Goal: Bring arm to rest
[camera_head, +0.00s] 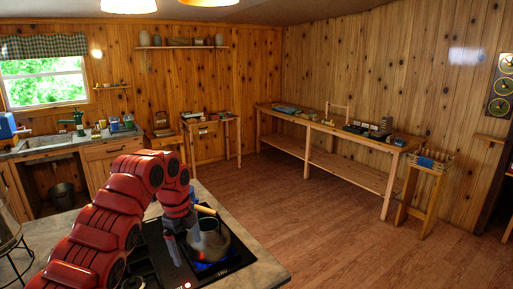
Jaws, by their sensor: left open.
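My left arm comes in from the lower left as a chain of red segments, arched over the counter. My left gripper (175,240) points down at the left side of a pot (211,243) and is open. Its fingers overlap the pot's left edge in the picture; I cannot tell whether they touch it. The pot stands on a black cooktop (228,262), with a blue glow under it. A light wooden handle (206,210) shows behind the pot. My right gripper is not in view.
The cooktop is set in a grey counter (262,268). A long wooden workbench (330,127) with items runs along the right wall. A sink (45,141) is at the left under the window. A small stand (420,195) holds a crate. The wooden floor between is clear.

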